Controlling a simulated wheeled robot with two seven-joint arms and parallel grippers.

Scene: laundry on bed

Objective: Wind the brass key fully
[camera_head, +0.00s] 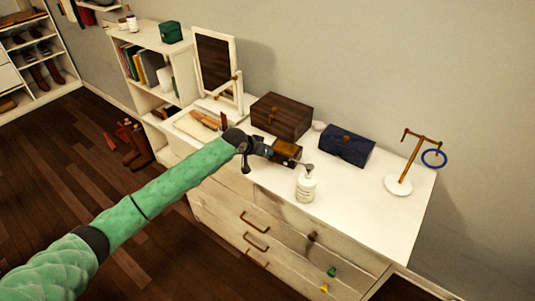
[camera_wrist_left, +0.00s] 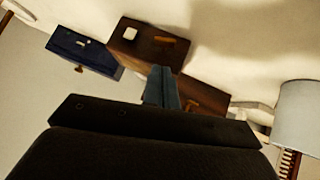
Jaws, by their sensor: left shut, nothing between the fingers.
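A large dark wooden box (camera_head: 281,112) stands on the white dresser, with a small brass piece on its front. A smaller brown wooden box (camera_head: 287,150) sits in front of it, partly hidden by my left wrist. In the left wrist view, brass pieces show on the dark box (camera_wrist_left: 140,42) and on the smaller box (camera_wrist_left: 213,97); I cannot tell which is the key to wind. My left gripper (camera_head: 309,167) is shut and empty above the dresser, just beside the smaller box. Its closed fingers (camera_wrist_left: 162,85) cover part of that box in the wrist view. My right gripper is out of view.
A white bottle (camera_head: 306,187) stands just below my left fingertips. A tilting mirror (camera_head: 216,65) stands left. The dresser's front right is clear.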

